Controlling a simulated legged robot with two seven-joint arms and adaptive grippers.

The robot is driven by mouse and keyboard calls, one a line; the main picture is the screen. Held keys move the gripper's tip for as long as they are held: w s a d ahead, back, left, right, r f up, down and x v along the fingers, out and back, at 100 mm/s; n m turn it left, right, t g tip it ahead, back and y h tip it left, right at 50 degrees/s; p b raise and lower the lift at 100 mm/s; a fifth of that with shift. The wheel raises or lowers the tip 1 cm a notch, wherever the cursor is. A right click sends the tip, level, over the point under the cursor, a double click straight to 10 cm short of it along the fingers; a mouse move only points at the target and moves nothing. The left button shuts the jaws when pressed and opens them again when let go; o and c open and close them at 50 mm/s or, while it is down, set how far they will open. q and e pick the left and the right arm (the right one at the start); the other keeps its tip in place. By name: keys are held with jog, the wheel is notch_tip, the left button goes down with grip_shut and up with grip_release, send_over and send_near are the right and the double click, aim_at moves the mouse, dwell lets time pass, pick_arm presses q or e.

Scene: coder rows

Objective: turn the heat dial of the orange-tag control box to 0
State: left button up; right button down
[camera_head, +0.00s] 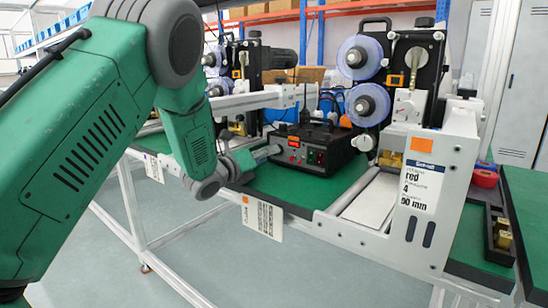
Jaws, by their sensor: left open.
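The black control box (338,148) stands on the green bench top, right of the picture's middle. Its front carries a small orange tag, a lit red display (294,145) and small controls. The figures on the display are too small to read. My left arm comes in from the left, and my left gripper (272,151) is at the left part of the box's front. The gripper is open. I cannot tell whether its fingers touch the box or stand around the heat dial. The dial cannot be made out. My right gripper is not in view.
The green bench top (290,187) is bare in front of the box. A white coder frame (436,200) with a printed label stands to the right. Coder machines with blue-white reels (360,57) stand behind. A white card (262,217) hangs at the bench's front edge.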

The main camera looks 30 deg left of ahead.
pick_arm(q)
jog(key=shift+w, duration=1.5)
jog(key=shift+d, duration=0.1)
jog(key=shift+c, duration=0.3)
grip_shut()
jog(key=shift+n, duration=0.3)
jog(key=shift+f+n+p, duration=0.1)
jog(key=shift+n+p, duration=0.85)
jog(key=shift+n, duration=1.75)
jog(key=shift+o, duration=0.3)
grip_release()
